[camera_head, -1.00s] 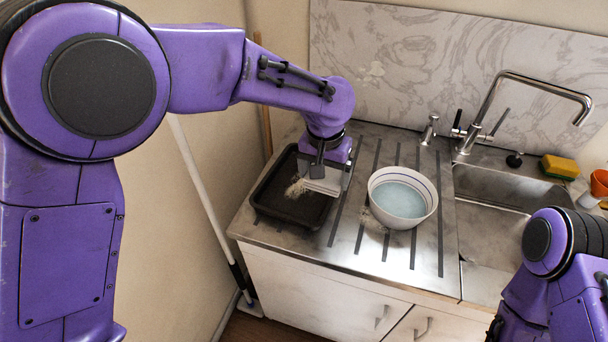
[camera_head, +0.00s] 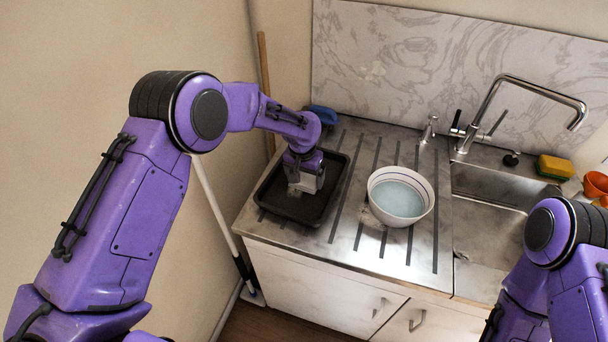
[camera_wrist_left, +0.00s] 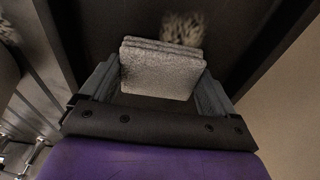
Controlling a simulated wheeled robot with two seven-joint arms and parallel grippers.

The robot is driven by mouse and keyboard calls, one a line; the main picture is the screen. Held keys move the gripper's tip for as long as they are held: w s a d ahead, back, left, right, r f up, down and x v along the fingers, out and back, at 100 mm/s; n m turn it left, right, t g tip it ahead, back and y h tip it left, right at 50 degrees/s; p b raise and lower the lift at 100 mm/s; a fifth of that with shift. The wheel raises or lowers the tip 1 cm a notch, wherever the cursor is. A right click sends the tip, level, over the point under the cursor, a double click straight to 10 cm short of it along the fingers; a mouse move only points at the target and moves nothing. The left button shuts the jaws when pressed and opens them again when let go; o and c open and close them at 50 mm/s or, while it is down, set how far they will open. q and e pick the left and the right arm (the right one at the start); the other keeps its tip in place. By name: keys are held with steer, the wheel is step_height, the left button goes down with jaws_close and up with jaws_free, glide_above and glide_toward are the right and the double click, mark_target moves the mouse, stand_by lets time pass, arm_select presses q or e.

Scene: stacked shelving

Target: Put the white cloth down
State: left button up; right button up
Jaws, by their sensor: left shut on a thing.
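The white cloth (camera_wrist_left: 162,72) is a folded pad pinched between the two fingers of my left gripper (camera_wrist_left: 158,84). In the head view the cloth (camera_head: 307,183) shows pale below my left wrist, over the black tray (camera_head: 333,183) on the draining board. A pale, grainy patch (camera_wrist_left: 184,27) shows on the tray's dark floor beyond the cloth in the left wrist view. I cannot tell whether the cloth touches the tray. My right arm shows at the lower right of the head view, but its gripper does not.
A white bowl (camera_head: 401,197) of bluish liquid stands right of the tray. The sink (camera_head: 485,223) and tap (camera_head: 490,105) are further right, with a yellow-green sponge (camera_head: 556,167) and orange cup (camera_head: 596,184). A blue item (camera_head: 323,117) lies behind the tray. A wall borders the left.

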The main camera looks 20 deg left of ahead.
mark_target(302, 182)
arm_select(q)
steer(key=o, duration=0.8)
steer(key=shift+f, duration=0.1)
steer(key=shift+r, duration=0.4)
steer(key=r, duration=0.3)
steer(key=s+r+b, duration=0.1)
steer(key=r, duration=0.3)
steer(key=r+b, duration=0.1)
steer(key=r, duration=0.3)
steer(key=shift+s+a+r, duration=0.1)
steer(key=shift+s+r, duration=0.15)
steer(key=shift+s, duration=0.05)
